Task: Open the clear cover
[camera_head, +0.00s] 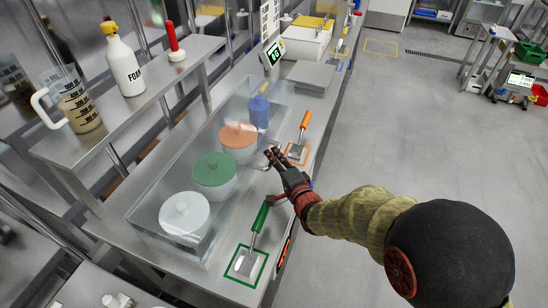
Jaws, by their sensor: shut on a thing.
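The clear cover (146,214) is a long transparent box-like lid on the steel counter. Under it stand a white-lidded pot (184,214), a green-lidded pot (213,172), an orange-lidded pot (239,137) and a blue container (259,112), all seen through it. The cover looks down over them. My gripper (272,157) is at the cover's right long side, about midway along, beside the orange and green pots. Its fingers are shut on what looks like the cover's handle or edge; the grip point is small and partly hidden by the fingers.
A green-handled scraper (259,220) and an orange-handled one (304,124) lie on outlined squares right of the cover. A scale (309,74) stands behind. A raised shelf (110,130) on the left holds a jug (75,103) and a white bottle (124,65).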

